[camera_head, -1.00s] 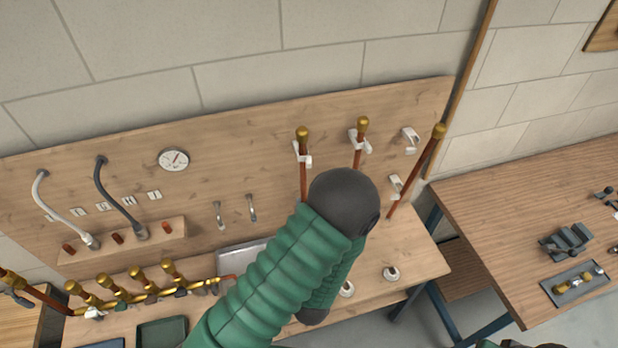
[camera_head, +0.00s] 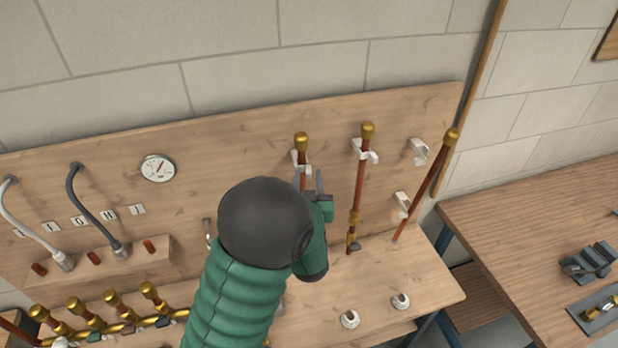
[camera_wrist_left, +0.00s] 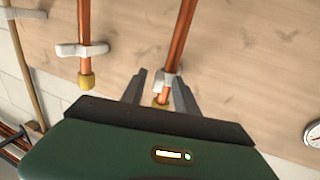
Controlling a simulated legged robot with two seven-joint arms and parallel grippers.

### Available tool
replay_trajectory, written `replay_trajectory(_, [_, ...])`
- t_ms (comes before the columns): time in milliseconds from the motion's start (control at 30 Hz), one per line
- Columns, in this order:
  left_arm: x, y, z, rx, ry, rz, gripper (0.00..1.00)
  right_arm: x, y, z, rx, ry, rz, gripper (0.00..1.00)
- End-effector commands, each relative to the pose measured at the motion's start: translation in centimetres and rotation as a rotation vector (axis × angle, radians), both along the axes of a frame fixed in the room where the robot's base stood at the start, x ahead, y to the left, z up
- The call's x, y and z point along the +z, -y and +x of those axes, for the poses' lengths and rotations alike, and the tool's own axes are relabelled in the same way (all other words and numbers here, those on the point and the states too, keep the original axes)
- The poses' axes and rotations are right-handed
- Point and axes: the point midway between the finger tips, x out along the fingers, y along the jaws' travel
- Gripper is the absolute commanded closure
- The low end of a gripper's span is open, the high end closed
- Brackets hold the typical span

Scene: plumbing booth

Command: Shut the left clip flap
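The left white clip (camera_head: 295,157) is on the wooden board, at the left copper pipe (camera_head: 302,172) just below its brass cap. In the left wrist view the clip (camera_wrist_left: 171,82) shows beside the pipe, partly hidden by a finger; I cannot tell how its flap stands. My left gripper (camera_head: 314,181) is just below the clip in the head view, partly hidden by my arm. In the wrist view its two dark fingers (camera_wrist_left: 160,75) are apart, one on each side of the pipe's capped end. They hold nothing that I can see. My right gripper is not in view.
The middle pipe (camera_head: 361,185) stands close to the right in its own white clip (camera_head: 366,153). Further right a tilted pipe (camera_head: 427,183) leans near two more clips. A gauge (camera_head: 158,168) and hoses are at left. Brass valves (camera_head: 110,314) line the bench at lower left.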

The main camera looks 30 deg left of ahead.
Motion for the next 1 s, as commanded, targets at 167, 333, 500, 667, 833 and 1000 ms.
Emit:
replay_trajectory(167, [0.0,0.1,0.1,-0.002,0.000,0.000,0.64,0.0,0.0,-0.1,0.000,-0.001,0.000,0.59])
replay_trajectory(333, [-0.1,0.3,0.2,-0.002,-0.001,0.001,0.77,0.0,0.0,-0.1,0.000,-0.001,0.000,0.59])
replay_trajectory(500, [-0.2,0.1,0.3,-0.002,-0.002,0.000,0.99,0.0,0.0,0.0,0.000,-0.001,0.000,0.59])
replay_trajectory(667, [-0.2,0.2,0.2,-0.004,-0.002,-0.001,1.00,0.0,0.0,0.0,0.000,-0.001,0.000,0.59])
replay_trajectory(833, [-0.3,0.2,0.4,0.014,0.001,-0.001,1.00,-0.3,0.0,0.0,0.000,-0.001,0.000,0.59])
replay_trajectory(1000, [-0.3,0.3,1.1,0.128,0.004,0.000,1.00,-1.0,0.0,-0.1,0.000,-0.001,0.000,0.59])
